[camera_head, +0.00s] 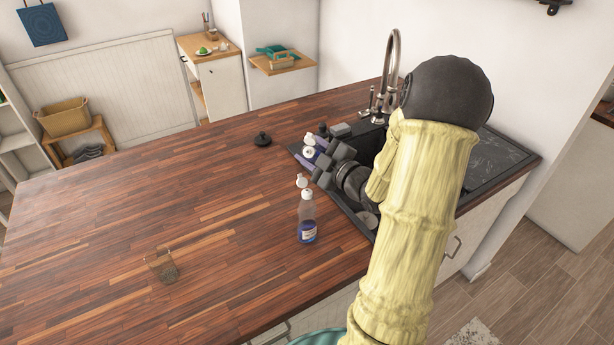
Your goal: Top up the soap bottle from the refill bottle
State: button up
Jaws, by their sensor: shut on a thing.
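A clear bottle (306,216) stands upright on the wooden counter, left of my arm. It has blue liquid in its lower part, a label and a white top with what looks like a raised flip lid. My gripper (311,153) is just behind it, by the sink's left edge, with its fingers shut on a second bottle (309,152). Only a white and blue part of that bottle shows; the gripper hides the rest. I cannot tell its tilt, or which bottle is the refill. The two bottles are apart in the picture.
The black sink (484,160) with a tall tap (391,60) lies behind and right of my arm. A black lid-like object (262,139) lies behind the bottles. A clear glass (162,267) stands at the front left. The counter's left side (120,220) is largely free.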

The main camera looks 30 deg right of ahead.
jog(key=shift+s+a+r+m+p, duration=0.15)
jog(key=shift+r+m+p, duration=0.3)
jog(key=shift+p, duration=0.25)
jog(key=shift+s+a+f+m+g+p, duration=0.1)
jog(key=shift+f+m+g+p, duration=0.4)
jog(key=shift+m+p, duration=0.5)
jog(key=p, duration=0.2)
jog(key=r+m+g+p, duration=0.1)
jog(key=p, duration=0.1)
jog(key=shift+w+d, duration=0.3)
jog(key=shift+w+d+f+m+g+p, duration=0.25)
jog(key=shift+m+g+p, duration=0.35)
jog(key=shift+p, duration=0.6)
jog(key=shift+w+d+f+m+g+p, duration=0.15)
jog(key=shift+f+m+g+p, duration=0.25)
jog(key=shift+f+m+p, duration=0.5)
jog(key=p, duration=0.3)
jog(key=shift+w+f+m+g+y, duration=0.1)
jog(key=shift+f+m+g+y, duration=0.1)
jog(key=shift+m+g+y, duration=0.15)
jog(key=shift+w+f+p, duration=0.15)
jog(key=shift+p, duration=0.45)
jog(key=shift+d+f, duration=0.1)
jog(key=shift+d, duration=0.05)
